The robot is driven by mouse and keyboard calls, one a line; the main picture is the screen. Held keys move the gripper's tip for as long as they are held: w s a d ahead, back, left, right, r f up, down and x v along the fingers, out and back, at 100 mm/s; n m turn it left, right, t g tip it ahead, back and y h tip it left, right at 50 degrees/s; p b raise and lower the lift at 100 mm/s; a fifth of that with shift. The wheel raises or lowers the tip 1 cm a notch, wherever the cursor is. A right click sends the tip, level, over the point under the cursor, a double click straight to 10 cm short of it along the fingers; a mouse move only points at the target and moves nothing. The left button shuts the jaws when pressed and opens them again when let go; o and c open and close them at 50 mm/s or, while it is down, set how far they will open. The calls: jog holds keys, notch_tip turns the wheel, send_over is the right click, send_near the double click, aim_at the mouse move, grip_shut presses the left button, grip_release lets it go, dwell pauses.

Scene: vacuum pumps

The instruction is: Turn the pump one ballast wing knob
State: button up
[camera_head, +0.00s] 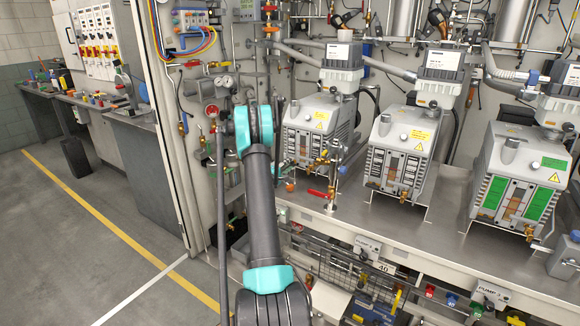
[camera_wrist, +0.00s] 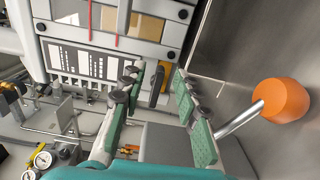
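The leftmost pump (camera_head: 304,112), a grey unit with a yellow warning label, stands on the metal bench in the head view; I take it as pump one. My gripper (camera_wrist: 157,92) shows in the wrist view, with two green-padded fingers spread apart. A dark, yellowish upright wing knob (camera_wrist: 159,82) shows in the gap between the fingertips, with space visible on both sides. I cannot tell how deep it lies between them. A grey panel with white markings (camera_wrist: 84,62) is behind it. In the head view, my gripper cannot be made out behind my arm.
An orange ball knob (camera_wrist: 281,101) on a metal rod is close to the right finger. Gauges (camera_wrist: 36,165) and piping lie at lower left. Two more pumps (camera_head: 403,142) (camera_head: 517,180) stand to the right in the head view. Open floor (camera_head: 75,240) is at left.

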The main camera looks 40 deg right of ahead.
jog(key=shift+s+a, duration=0.1)
jog(key=shift+a, duration=0.2)
jog(key=shift+a, duration=0.1)
jog(key=shift+v, duration=2.9)
